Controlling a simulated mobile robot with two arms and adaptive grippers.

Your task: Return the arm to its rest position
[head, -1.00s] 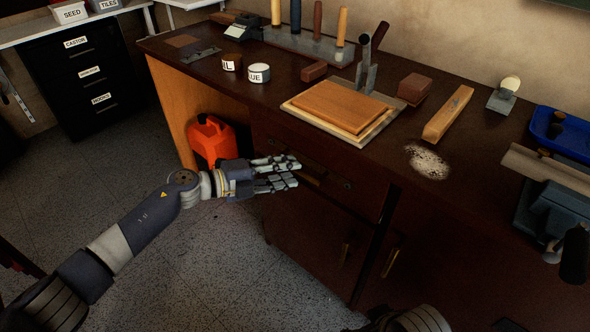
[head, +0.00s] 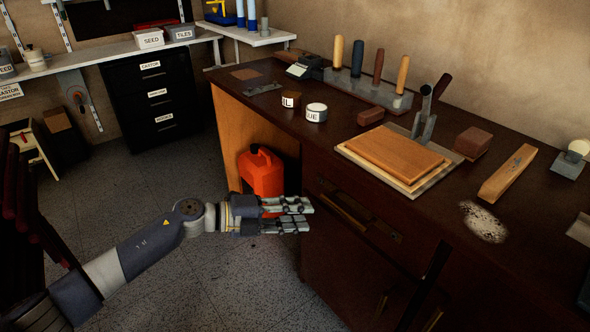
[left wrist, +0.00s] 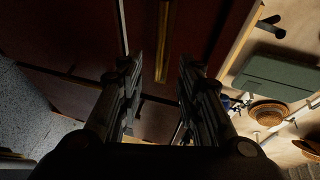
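My left gripper (head: 296,215) reaches in from the left in the head view, over the floor in front of the dark brown workbench (head: 283,112). Its two fingers are apart with nothing between them, and the left wrist view shows the same open fingers (left wrist: 160,78). The bench front has a drawer with a brass handle (head: 344,212), just right of the fingertips; they look close to it, but I cannot tell whether they touch. A vertical brass handle (left wrist: 165,40) shows beyond the fingers in the left wrist view. My right gripper is in neither view.
An orange jerrycan (head: 262,174) stands in the bench's open bay behind my left gripper. A wooden board (head: 394,154), a wooden block (head: 507,173) and chisels in a rack (head: 358,58) are on the bench top. Black drawers (head: 152,95) stand at the back. The floor (head: 160,185) is clear.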

